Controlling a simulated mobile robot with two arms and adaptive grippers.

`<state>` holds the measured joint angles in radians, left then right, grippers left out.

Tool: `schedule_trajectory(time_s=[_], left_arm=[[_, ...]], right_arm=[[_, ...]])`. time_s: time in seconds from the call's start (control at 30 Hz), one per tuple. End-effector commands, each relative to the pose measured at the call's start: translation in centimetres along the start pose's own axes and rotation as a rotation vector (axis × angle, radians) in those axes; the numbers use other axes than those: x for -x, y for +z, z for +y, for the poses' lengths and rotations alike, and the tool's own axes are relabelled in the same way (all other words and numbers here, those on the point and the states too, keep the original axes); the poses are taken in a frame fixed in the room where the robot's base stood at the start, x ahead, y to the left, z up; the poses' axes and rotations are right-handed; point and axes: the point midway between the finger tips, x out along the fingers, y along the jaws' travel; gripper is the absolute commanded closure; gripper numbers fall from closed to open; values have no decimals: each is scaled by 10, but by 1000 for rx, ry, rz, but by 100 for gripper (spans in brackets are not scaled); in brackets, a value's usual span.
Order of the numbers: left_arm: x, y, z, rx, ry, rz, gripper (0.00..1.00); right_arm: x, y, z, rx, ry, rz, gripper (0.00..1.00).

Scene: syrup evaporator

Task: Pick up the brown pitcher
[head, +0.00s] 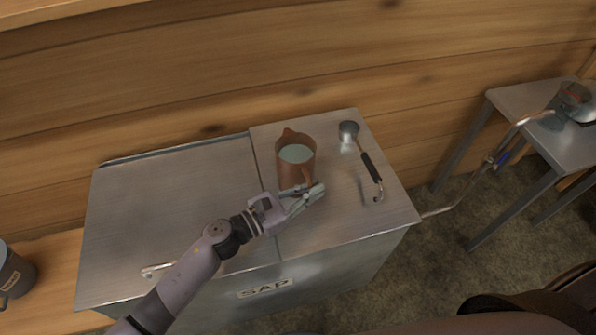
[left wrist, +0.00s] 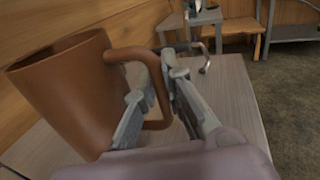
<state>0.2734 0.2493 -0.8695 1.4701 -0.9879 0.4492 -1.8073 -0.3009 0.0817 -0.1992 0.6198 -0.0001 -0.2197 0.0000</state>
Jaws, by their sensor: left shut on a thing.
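The brown pitcher (head: 291,170) stands upright on the right part of the metal evaporator top, with pale liquid showing inside. Its handle faces the front, toward my left gripper (head: 312,190). In the left wrist view the pitcher (left wrist: 62,95) fills the left side, and its handle passes between the fingers of my left gripper (left wrist: 160,85). The left gripper is shut on the handle. Whether the pitcher's base touches the metal top cannot be told. My right gripper is not in view.
A ladle (head: 365,158) with a black handle lies right of the pitcher on the metal top (head: 170,210). A grey side table (head: 540,100) with metal vessels stands at the right. A dark mug (head: 14,270) is at the far left. A wooden wall runs behind.

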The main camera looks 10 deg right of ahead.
Motion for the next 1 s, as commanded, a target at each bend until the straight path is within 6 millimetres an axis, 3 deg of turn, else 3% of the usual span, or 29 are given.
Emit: schedule_trajectory(time_s=[0.53,1.0], left_arm=[[-1,13,1,-6,-1,-5,100],[-1,59,1,-9,-2,-6,100]], right_arm=[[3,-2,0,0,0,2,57],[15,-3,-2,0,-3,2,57]])
